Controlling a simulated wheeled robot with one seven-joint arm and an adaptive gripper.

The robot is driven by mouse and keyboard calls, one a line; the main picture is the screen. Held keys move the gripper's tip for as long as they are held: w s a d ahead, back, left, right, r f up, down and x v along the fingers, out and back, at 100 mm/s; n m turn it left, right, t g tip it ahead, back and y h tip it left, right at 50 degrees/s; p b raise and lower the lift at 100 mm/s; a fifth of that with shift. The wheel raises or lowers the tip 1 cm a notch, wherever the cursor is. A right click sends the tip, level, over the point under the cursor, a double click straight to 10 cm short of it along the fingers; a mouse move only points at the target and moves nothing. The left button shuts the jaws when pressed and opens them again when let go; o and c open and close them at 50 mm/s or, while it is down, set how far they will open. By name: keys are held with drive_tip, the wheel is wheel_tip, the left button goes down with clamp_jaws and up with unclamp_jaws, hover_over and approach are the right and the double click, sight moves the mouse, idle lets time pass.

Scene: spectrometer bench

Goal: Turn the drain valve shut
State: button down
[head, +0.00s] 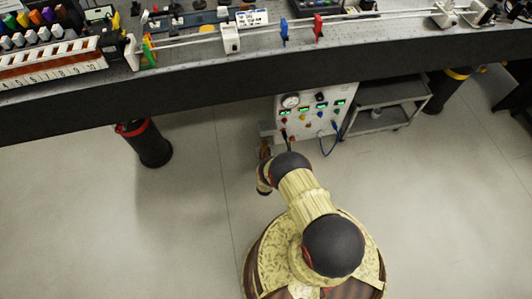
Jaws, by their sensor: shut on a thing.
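The drain valve cannot be made out clearly; its handle is hidden at my arm's end. A white cabinet (318,110) with a gauge, small green displays and coloured knobs stands under the bench. My gripper (265,147) is small and partly hidden at the cabinet's lower left, beyond my dark wrist joint. It is shut on what appears to be the drain valve's handle; the fingertips and the handle's angle cannot be told.
The long dark bench (200,85) runs across above, with a rail and a rack of coloured bottles on it. A grey cart (385,105) stands right of the cabinet. A dark bench leg (147,145) stands to the left. A blue cable hangs at the cabinet's front. The floor around is clear.

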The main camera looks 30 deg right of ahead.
drive_tip(key=c, duration=1.6)
unclamp_jaws()
drive_tip(key=shift+c, duration=0.2)
drive_tip(key=v, duration=1.2)
drive_tip(key=shift+f, duration=0.1)
